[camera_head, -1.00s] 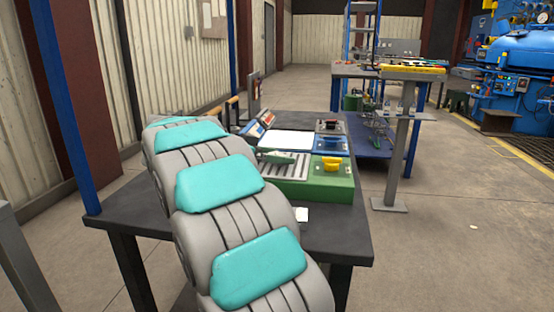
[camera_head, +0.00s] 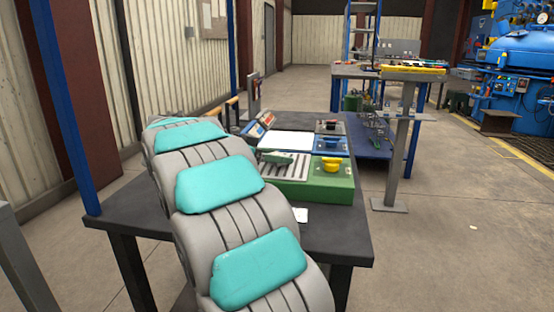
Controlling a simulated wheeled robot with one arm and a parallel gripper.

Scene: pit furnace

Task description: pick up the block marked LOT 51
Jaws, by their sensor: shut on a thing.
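My segmented grey arm with teal pads reaches from the bottom of the picture up and left over the dark workbench (camera_head: 335,235). My gripper is not in view; the far end of the arm hides that part of the bench. No block with a readable LOT 51 mark shows. On the bench is a green unit (camera_head: 315,190) with a grey slotted plate, a small green piece lying on the plate, and a yellow part (camera_head: 331,164). Behind it are a blue unit (camera_head: 330,146) and a dark one, with a white sheet (camera_head: 285,141) to their left.
A blue upright post (camera_head: 65,110) stands at the bench's left corner. A yellow-topped stand (camera_head: 402,140) stands right of the bench, with another table (camera_head: 345,71) behind. Blue machinery (camera_head: 520,60) is at the far right.

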